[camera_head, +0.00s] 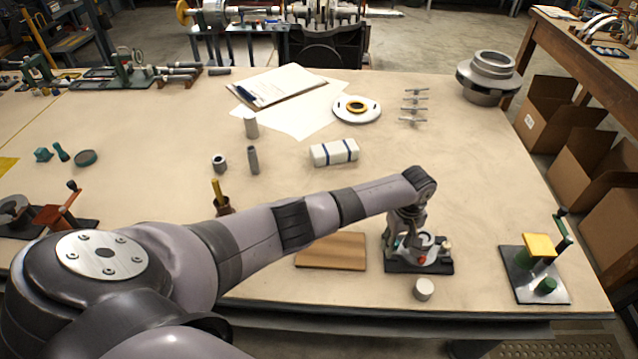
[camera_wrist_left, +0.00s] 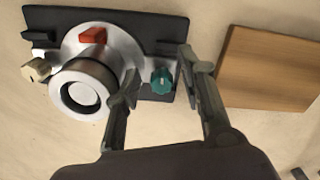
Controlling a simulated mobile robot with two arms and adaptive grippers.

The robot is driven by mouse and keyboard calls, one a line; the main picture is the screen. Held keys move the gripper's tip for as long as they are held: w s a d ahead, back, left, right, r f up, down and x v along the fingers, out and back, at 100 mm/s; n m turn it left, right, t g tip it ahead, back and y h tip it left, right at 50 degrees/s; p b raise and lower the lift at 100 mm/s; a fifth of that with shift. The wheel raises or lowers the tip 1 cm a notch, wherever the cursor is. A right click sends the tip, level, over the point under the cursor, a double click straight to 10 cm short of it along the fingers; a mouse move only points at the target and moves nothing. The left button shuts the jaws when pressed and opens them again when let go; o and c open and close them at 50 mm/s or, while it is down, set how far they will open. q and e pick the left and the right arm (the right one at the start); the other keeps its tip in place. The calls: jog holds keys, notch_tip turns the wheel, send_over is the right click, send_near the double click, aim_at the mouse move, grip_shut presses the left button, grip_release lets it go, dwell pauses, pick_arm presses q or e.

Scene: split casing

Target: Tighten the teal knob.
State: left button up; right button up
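The teal knob (camera_wrist_left: 162,80) sits on the dark base plate (camera_wrist_left: 158,20) in the left wrist view, beside a round grey casing (camera_wrist_left: 82,88) with an open bore. A red tab (camera_wrist_left: 92,36) and a cream knob (camera_wrist_left: 36,69) are also on the casing. In the head view the fixture's dark plate (camera_head: 432,268) is partly covered by my arm, and I cannot make out the teal knob there. My left gripper (camera_wrist_left: 159,63) is open, with one finger on each side of the teal knob and visible gaps to it. My right gripper is not in view.
A wooden board (camera_head: 333,251) lies just left of the fixture. A white cylinder (camera_head: 424,289) stands in front of it, and a plate with a yellow block (camera_head: 538,246) is to the right. A white block with blue bands (camera_head: 334,152) lies behind.

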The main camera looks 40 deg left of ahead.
pick_arm(q)
notch_tip(320, 180, up, 18)
jog(key=f+b, duration=0.1)
jog(key=b, duration=0.1)
jog(key=s+d+f+m+t+h, duration=0.1)
jog(key=s+d+f+m, duration=0.1)
jog(key=s+f+m, duration=0.35)
jog(key=s+d+f+m+h, duration=0.1)
jog(key=s+d+f+m, duration=0.1)
jog(key=s+f, duration=0.6)
jog(key=s+a+m+t, duration=0.1)
jog(key=s+a+m, duration=0.1)
jog(key=s, duration=0.6)
jog(key=s+a+m+t+y, duration=0.1)
jog(key=s+a, duration=0.3)
jog(key=s, duration=0.4)
jog(key=shift+s+a+f+m, duration=0.2)
jog(key=shift+s+a+m, duration=0.1)
jog(key=shift+m, duration=0.55)
